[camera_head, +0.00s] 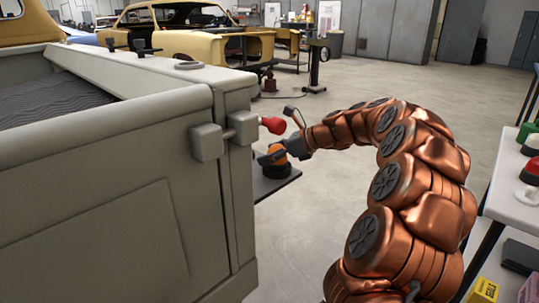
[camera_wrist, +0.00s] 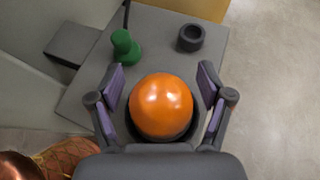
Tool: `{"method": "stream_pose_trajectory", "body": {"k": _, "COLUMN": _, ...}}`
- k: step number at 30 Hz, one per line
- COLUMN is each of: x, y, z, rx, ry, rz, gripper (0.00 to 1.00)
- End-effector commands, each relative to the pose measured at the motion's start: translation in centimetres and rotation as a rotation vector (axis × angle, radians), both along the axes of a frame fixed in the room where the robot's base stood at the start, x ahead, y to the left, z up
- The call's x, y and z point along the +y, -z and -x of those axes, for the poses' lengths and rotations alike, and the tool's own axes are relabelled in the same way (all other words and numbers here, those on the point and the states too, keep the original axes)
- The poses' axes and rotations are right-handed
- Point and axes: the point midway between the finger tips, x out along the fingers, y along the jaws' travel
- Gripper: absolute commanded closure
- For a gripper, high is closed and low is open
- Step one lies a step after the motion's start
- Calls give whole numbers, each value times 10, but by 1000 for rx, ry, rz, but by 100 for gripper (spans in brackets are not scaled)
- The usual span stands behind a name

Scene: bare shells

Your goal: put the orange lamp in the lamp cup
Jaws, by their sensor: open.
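The orange lamp (camera_wrist: 161,106) is a glossy dome between the fingers of my gripper (camera_wrist: 161,80) in the wrist view. The fingers stand apart on either side of it, with gaps, so my gripper is open. A dark round rim shows under the dome; I cannot tell if it is the lamp's own base or a cup. In the head view the orange lamp (camera_head: 276,151) is partly hidden by my gripper (camera_head: 284,150), above a dark grey plate. A dark, empty ring-shaped cup (camera_wrist: 190,38) stands beyond the lamp in the wrist view.
A red lamp (camera_head: 273,124) sticks out near the pale truck body (camera_head: 100,190). A white table (camera_head: 512,205) with lamps is at right. Open floor lies beyond.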

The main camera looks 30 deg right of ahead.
Motion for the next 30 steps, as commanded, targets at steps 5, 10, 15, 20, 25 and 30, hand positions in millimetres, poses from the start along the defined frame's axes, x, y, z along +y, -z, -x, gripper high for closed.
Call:
{"method": "stream_pose_trajectory", "body": {"k": 5, "x": -10, "y": -12, "z": 13, "rx": 0, "ry": 1, "rz": 0, "gripper": 21}}
{"method": "stream_pose_trajectory", "body": {"k": 10, "x": -28, "y": -28, "z": 36, "rx": -2, "ry": 5, "rz": 1, "gripper": 21}}
{"method": "stream_pose_trajectory", "body": {"k": 15, "x": -45, "y": -44, "z": 59, "rx": -2, "ry": 6, "rz": 1, "gripper": 21}}
{"method": "stream_pose_trajectory", "body": {"k": 20, "x": -55, "y": -53, "z": 75, "rx": 0, "ry": 2, "rz": 1, "gripper": 21}}
{"method": "stream_pose_trajectory", "body": {"k": 25, "x": -61, "y": -58, "z": 83, "rx": 0, "ry": 1, "rz": 0, "gripper": 21}}
{"method": "stream_pose_trajectory", "body": {"k": 30, "x": -62, "y": -59, "z": 85, "rx": 0, "ry": 0, "rz": 0, "gripper": 21}}
